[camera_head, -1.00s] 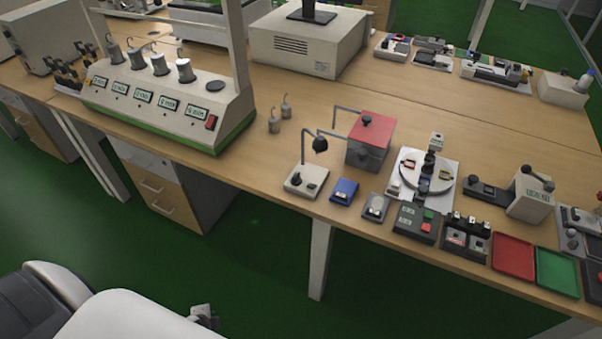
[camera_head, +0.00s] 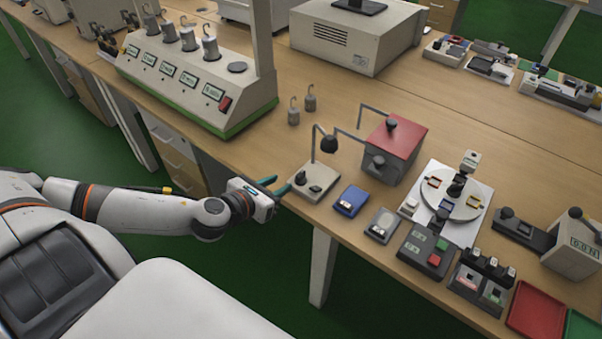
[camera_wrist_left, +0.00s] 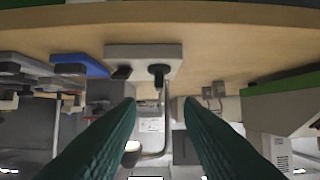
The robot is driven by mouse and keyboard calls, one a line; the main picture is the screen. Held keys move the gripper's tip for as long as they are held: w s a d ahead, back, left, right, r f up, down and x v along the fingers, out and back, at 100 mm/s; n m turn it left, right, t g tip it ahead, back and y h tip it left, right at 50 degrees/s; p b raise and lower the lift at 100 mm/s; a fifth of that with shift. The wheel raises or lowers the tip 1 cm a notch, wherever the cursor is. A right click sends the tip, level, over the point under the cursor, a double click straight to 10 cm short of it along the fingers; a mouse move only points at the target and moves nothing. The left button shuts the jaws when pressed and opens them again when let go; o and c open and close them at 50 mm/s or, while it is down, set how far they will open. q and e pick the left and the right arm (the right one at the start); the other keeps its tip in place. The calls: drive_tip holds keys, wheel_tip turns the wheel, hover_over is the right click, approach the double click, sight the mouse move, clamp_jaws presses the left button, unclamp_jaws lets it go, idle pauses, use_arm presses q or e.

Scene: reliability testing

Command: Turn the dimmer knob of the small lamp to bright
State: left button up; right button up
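The small lamp has a pale base (camera_head: 318,186), a thin bent arm and a black shade (camera_head: 329,144). It stands at the table's front edge. Its black dimmer knob (camera_head: 300,177) is on the left part of the base. My left gripper (camera_head: 279,185) reaches in from the left, close beside the knob. In the left wrist view its teal fingers (camera_wrist_left: 159,103) are apart and empty. The knob (camera_wrist_left: 158,70) shows beyond the gap between the fingertips, apparently untouched, on the base (camera_wrist_left: 143,52). My right gripper is not in view.
A blue device (camera_head: 351,201) and a grey one (camera_head: 381,225) stand right of the lamp. A red-topped box (camera_head: 397,138) is behind. Two hooked weights (camera_head: 302,108) stand behind the lamp. A large instrument panel (camera_head: 185,75) fills the left of the table.

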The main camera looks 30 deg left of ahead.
sight(299, 174)
use_arm(q)
drive_tip(key=x, duration=0.9)
drive_tip(key=shift+w+f, duration=0.2)
drive_tip(key=shift+w, duration=0.05)
drive_tip(key=shift+c, duration=0.2)
clamp_jaws()
